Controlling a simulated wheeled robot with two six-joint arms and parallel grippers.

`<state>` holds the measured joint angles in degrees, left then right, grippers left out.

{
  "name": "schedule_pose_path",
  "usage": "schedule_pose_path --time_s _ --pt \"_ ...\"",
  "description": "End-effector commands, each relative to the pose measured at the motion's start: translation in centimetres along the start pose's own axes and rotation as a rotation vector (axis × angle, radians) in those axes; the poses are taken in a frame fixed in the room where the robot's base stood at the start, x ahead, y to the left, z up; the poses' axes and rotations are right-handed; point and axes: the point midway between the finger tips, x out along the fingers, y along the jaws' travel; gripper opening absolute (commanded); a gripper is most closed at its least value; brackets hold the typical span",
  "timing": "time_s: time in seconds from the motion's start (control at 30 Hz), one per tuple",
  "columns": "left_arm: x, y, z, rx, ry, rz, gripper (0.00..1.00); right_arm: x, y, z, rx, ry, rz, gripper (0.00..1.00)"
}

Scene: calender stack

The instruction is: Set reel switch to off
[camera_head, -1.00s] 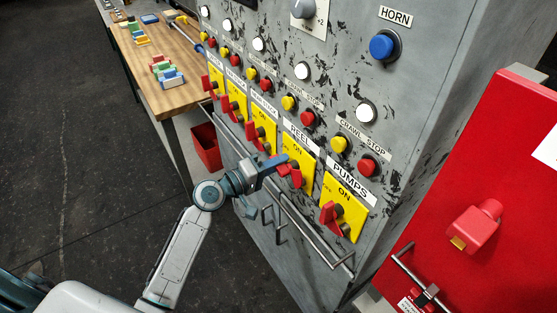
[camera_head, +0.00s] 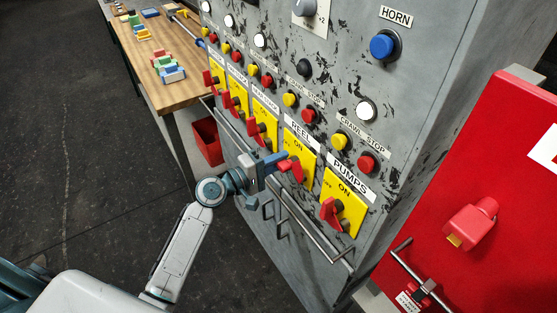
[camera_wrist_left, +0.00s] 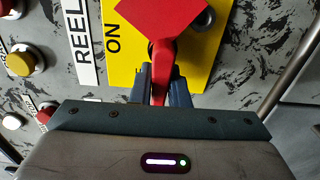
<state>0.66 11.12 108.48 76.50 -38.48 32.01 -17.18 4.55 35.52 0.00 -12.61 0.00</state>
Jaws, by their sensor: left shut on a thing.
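The reel switch is a red rotary handle (camera_head: 297,170) on a yellow plate (camera_head: 301,147) under the REEL label (camera_head: 299,131). My left gripper (camera_head: 276,162) reaches it from the left and is shut on the handle's end. In the left wrist view the red handle (camera_wrist_left: 163,68) passes between the two dark fingers (camera_wrist_left: 162,88). The ON mark (camera_wrist_left: 113,37) shows on the plate beside it; any OFF mark is hidden. The lamp (camera_head: 304,67) above the REEL column is dark. My right gripper is not in view.
The PUMPS switch (camera_head: 333,212) sits right of the reel switch, with similar red switches to the left. A metal rail (camera_head: 310,235) runs below them. A red cabinet (camera_head: 485,190) stands at right, and a wooden table (camera_head: 165,85) at upper left.

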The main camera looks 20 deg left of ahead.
Motion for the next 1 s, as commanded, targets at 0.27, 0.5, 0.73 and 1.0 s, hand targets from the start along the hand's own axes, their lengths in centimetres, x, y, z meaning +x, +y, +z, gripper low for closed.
schedule_pose_path --time_s 0.27,0.5,0.73,1.0 --pt "0.0 -0.1 0.0 0.0 0.0 -0.002 0.36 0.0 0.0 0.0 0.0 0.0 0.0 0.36" --pt "-0.1 -0.1 0.0 0.001 0.0 -0.001 0.36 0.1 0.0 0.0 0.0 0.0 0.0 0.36" --pt "-2.4 -0.5 0.0 0.006 0.0 -0.004 0.36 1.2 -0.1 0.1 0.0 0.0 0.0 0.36" --pt "-7.0 -0.6 0.0 0.005 -0.001 -0.006 0.36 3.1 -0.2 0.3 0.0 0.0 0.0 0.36"
